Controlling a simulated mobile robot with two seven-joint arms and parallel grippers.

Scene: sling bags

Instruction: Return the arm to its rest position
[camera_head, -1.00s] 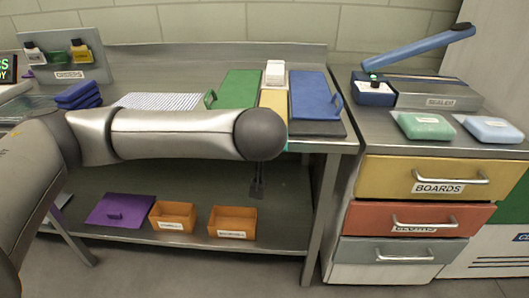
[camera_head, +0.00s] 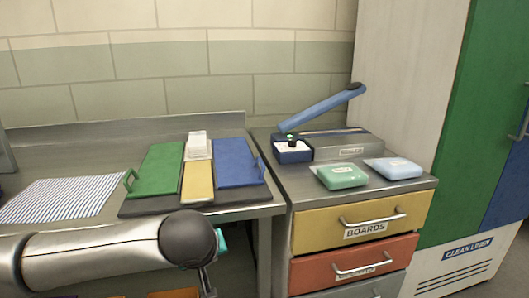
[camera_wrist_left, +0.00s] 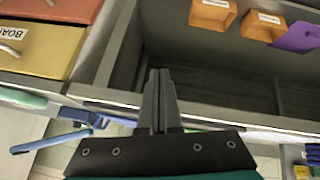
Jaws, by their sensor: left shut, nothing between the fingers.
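My left arm comes in from the lower left of the head view, in front of the steel bench. My left gripper (camera_head: 208,293) hangs down at the bottom edge of that view, partly cut off. In the left wrist view the left gripper (camera_wrist_left: 159,75) shows its two dark fingers together, shut and empty, touching nothing that I can see. The open lower part of the bench lies beyond the fingertips. My right gripper is in neither view.
The bench holds a striped cloth (camera_head: 62,198), a green board (camera_head: 157,170), a yellow board (camera_head: 198,182) and a blue board (camera_head: 237,163). A drawer cabinet (camera_head: 420,210) with a sealer (camera_head: 345,146) stands right. Orange bins (camera_wrist_left: 212,14) sit on the lower shelf.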

